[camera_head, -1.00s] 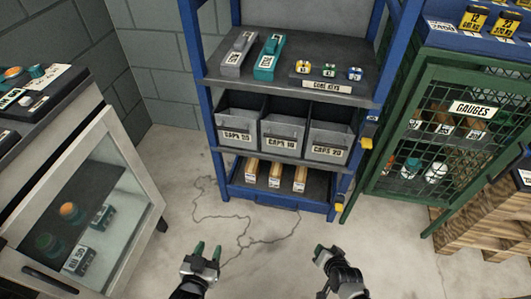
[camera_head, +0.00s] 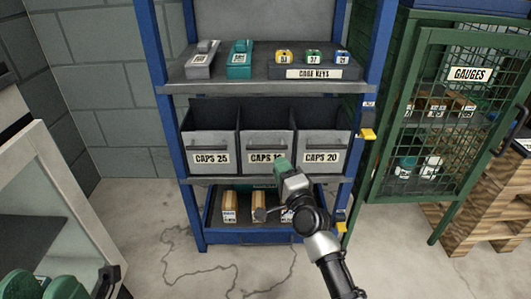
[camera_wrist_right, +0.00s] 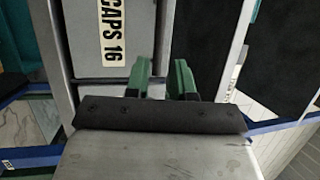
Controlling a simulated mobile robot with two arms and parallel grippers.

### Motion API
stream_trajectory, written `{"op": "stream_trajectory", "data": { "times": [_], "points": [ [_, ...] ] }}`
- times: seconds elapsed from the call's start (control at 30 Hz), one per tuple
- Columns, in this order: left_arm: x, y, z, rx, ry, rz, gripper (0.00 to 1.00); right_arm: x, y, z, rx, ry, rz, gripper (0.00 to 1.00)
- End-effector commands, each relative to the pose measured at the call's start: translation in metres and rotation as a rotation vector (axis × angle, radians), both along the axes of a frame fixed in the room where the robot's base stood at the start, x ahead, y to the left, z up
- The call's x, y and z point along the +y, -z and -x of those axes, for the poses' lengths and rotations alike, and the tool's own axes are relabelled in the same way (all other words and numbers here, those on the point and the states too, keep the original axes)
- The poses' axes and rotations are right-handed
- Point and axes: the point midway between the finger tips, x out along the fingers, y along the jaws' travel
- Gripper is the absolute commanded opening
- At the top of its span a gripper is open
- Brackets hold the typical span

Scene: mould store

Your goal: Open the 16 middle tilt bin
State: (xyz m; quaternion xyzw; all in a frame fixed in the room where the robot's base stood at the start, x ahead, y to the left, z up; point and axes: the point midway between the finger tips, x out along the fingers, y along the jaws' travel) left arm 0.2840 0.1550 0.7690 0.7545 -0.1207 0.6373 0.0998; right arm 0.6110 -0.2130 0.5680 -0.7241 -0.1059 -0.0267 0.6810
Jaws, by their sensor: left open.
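The middle grey tilt bin (camera_head: 266,137) stands on the blue shelf unit, between the CAPS 25 and CAPS 20 bins. Its front looks level with theirs. Its label reads CAPS 16 in the right wrist view (camera_wrist_right: 115,30) and is partly covered in the head view. My right gripper (camera_head: 284,168) is in front of the bin's lower right front. In the right wrist view its green fingers (camera_wrist_right: 164,72) lie either side of a grey bar beside the label, likely the bin's handle; whether they press on it is unclear. My left gripper (camera_head: 44,286) is open and empty at bottom left.
The CAPS 25 bin (camera_head: 211,140) and CAPS 20 bin (camera_head: 322,140) flank the middle one closely. A core keys rack (camera_head: 315,71) sits on the shelf above. A green mesh door (camera_head: 440,110) stands to the right, a glass-fronted cabinet (camera_head: 45,220) at left.

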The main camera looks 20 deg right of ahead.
Motion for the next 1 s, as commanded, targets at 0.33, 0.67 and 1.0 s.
{"op": "stream_trajectory", "data": {
  "times": [0.33,0.67,1.0],
  "points": [
    [-0.002,-0.006,-0.008,-0.068,-0.004,-0.006,0.43,0.008,-0.009,-0.063,-0.001,0.000,0.001,0.24],
    [-0.003,-0.011,-0.011,-0.090,-0.006,-0.009,0.43,0.010,-0.014,-0.082,0.002,0.000,0.003,0.24],
    [-0.003,-0.012,-0.011,-0.090,-0.006,-0.009,0.43,0.010,-0.014,-0.082,0.002,0.000,0.003,0.00]
  ]
}}
